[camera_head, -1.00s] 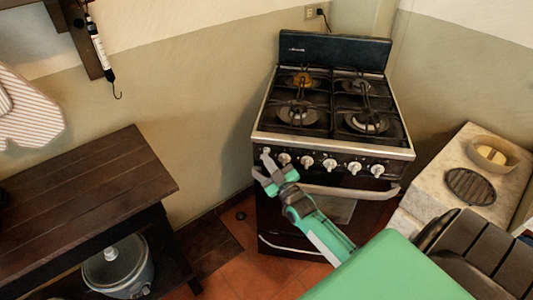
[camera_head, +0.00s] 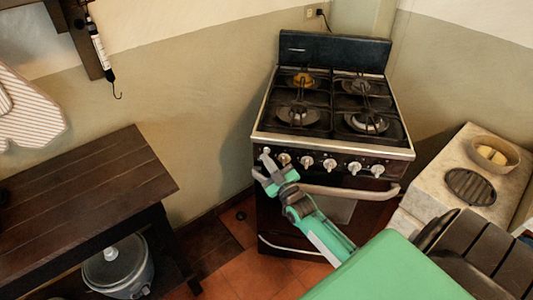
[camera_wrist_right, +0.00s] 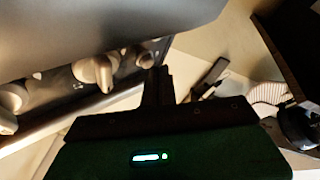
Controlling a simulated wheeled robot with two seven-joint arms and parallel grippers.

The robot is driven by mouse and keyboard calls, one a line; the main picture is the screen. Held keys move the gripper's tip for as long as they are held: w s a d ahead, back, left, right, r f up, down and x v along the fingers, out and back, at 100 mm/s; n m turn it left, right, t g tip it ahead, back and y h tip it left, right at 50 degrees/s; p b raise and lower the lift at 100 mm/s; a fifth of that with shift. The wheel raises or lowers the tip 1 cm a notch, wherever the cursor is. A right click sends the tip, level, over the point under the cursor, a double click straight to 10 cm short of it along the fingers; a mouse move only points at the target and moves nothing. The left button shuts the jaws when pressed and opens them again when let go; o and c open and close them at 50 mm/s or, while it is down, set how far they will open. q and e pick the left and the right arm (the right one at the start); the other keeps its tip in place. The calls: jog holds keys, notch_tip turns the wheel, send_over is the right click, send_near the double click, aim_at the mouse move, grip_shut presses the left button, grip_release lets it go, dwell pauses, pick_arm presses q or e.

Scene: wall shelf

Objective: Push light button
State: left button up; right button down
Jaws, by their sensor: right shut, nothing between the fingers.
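The black stove (camera_head: 332,150) stands against the back wall with a row of white knobs (camera_head: 307,162) along its front panel. A small pale button (camera_head: 265,150) shows at the left end of that row; I take it to be the light button. My right gripper (camera_head: 261,165) is shut and empty, with its fingertips in front of the panel's left end, close to this button. Contact cannot be told. In the right wrist view the fingers (camera_wrist_right: 159,85) point at the panel beside a large knob (camera_wrist_right: 95,70). My left gripper is not in view.
The oven handle (camera_head: 345,192) runs below the knobs, close to my right gripper. A dark wooden table (camera_head: 85,195) stands at the left, with a pot (camera_head: 118,268) under it. A pale counter (camera_head: 485,200) with a bowl (camera_head: 494,153) is at the right.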

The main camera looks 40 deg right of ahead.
dwell(0.6)
jog(key=shift+w+d, duration=0.3)
jog(key=shift+s+a+r, duration=0.1)
jog(key=shift+s+a, duration=0.1)
dwell(0.4)
jog(key=shift+s+a+p, duration=0.1)
jog(key=shift+p, duration=0.2)
